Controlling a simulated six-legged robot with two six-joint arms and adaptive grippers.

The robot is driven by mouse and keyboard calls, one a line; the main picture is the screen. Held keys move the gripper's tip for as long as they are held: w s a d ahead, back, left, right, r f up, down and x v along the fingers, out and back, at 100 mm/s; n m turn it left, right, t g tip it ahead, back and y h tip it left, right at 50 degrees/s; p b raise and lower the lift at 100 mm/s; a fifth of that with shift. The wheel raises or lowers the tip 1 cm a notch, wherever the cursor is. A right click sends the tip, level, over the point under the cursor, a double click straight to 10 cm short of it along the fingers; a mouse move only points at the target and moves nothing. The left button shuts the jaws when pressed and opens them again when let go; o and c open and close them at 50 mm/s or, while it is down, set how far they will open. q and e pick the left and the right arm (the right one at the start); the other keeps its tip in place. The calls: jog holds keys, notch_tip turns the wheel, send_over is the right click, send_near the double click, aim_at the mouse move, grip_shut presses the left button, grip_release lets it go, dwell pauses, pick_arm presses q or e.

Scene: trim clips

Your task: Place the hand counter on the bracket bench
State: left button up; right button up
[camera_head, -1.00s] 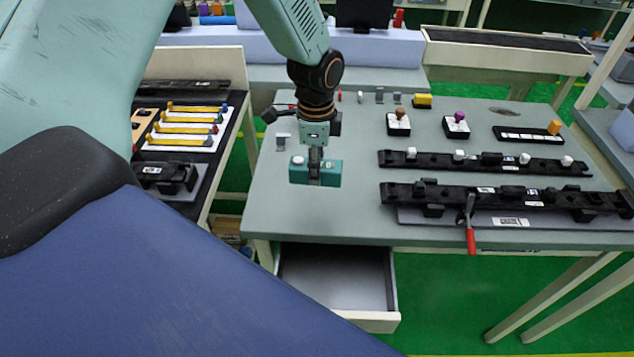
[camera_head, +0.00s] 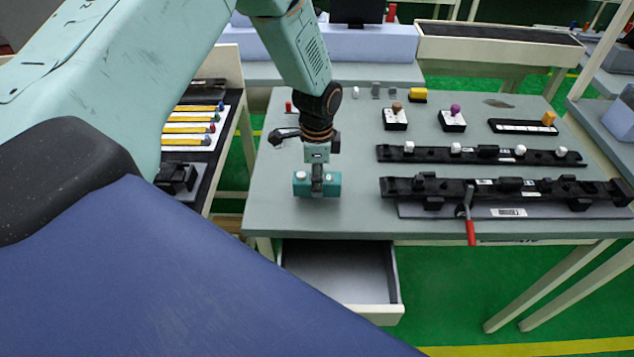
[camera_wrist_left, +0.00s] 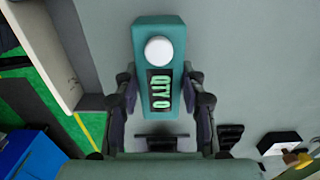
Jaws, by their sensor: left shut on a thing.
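The hand counter (camera_head: 301,187) is a teal block with a white round button and a dark display with green marks. It also shows in the left wrist view (camera_wrist_left: 160,28), between the fingers. My left gripper (camera_head: 317,184) points down and is shut on it, over the left front part of the grey bench top (camera_head: 350,205). I cannot tell whether the counter touches the top or hangs just above it. My right gripper is not in view.
Black bracket rails (camera_head: 480,154) lie on the bench at the right, with a red-handled clamp (camera_head: 469,230) at the front one. An open drawer (camera_head: 340,272) juts out below the front edge. Small button boxes (camera_head: 453,120) stand farther back. The top around the counter is clear.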

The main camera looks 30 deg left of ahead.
pick_arm(q)
jog(key=shift+a+f, duration=0.25)
jog(key=shift+f, duration=0.75)
jog(key=shift+w+d, duration=0.1)
jog(key=shift+d, duration=0.2)
jog(key=shift+f, duration=0.2)
jog(key=o, duration=1.2)
jog(key=shift+a, duration=0.2)
jog(key=shift+d, duration=0.1)
jog(key=shift+d, duration=0.1)
jog(key=r, duration=1.2)
jog(key=shift+a+r, duration=0.15)
jog(key=shift+a, duration=0.05)
